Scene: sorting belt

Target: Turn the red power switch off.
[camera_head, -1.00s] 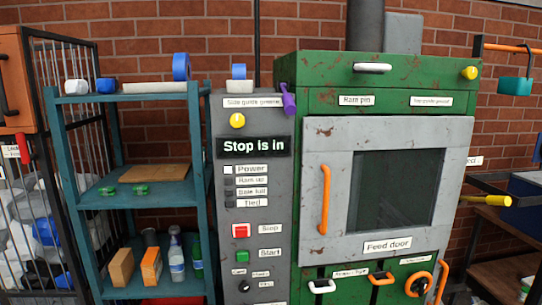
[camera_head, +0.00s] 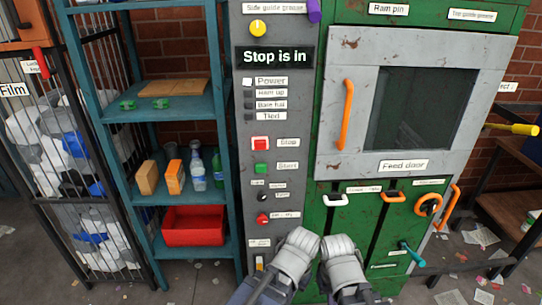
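A red rotary switch (camera_head: 262,219) sits low on the grey control panel (camera_head: 282,105), with a small label beside it too blurred to read. I cannot tell its setting. The display (camera_head: 274,57) reads "Stop is in", and the lamp beside Power (camera_head: 247,81) is white. Grey-white links of my two arms show at the bottom centre, below and right of the red switch. The fingers of both grippers are not visible.
The green machine (camera_head: 326,180) with its closed feed door (camera_head: 402,165) stands right of the panel. A teal shelf (camera_head: 165,115) with bottles and a red bin (camera_head: 193,226) stands left. A wire cage (camera_head: 70,215) of bags is farther left. Scraps litter the floor at right.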

